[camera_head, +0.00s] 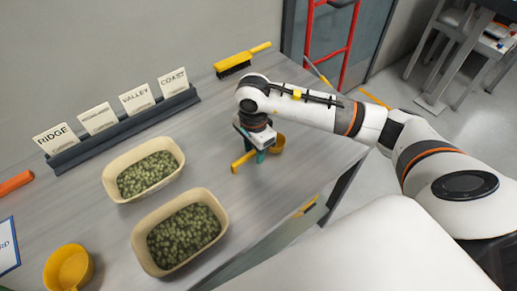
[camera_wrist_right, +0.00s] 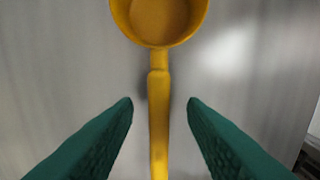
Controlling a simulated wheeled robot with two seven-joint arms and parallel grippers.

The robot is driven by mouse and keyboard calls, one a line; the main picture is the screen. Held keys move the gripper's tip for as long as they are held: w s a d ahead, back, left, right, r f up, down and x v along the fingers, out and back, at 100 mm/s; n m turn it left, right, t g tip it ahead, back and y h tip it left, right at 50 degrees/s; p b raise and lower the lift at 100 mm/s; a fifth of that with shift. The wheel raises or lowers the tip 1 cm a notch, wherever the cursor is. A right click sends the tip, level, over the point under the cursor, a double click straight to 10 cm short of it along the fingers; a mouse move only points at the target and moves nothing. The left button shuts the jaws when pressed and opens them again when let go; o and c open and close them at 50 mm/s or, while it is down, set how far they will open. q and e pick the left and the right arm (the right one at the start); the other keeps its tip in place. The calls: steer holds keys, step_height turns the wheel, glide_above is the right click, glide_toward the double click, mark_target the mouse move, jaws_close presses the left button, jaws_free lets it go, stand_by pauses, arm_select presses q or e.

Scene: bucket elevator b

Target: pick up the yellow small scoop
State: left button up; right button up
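The yellow small scoop lies on the grey table, with its handle (camera_head: 243,162) pointing left and its cup (camera_head: 278,143) to the right in the head view. My right gripper (camera_head: 257,154) is directly above it and hides the middle of the scoop. In the right wrist view the scoop's handle (camera_wrist_right: 159,120) runs between the two green fingers, and its round cup (camera_wrist_right: 160,18) is at the top. The right gripper's fingers (camera_wrist_right: 160,108) are open, one on each side of the handle, with clear gaps. My left gripper is not in view.
Two cream tubs of green pellets (camera_head: 112,190) (camera_head: 140,250) stand left of my right arm. A yellow cup (camera_head: 68,268) is at the lower left. A card rack (camera_head: 125,132) and a yellow brush (camera_head: 235,63) are at the back. The table's edge (camera_head: 325,185) is close on the right.

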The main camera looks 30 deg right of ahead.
mark_target(253, 151)
steer(key=shift+f, duration=0.8)
jaws_close()
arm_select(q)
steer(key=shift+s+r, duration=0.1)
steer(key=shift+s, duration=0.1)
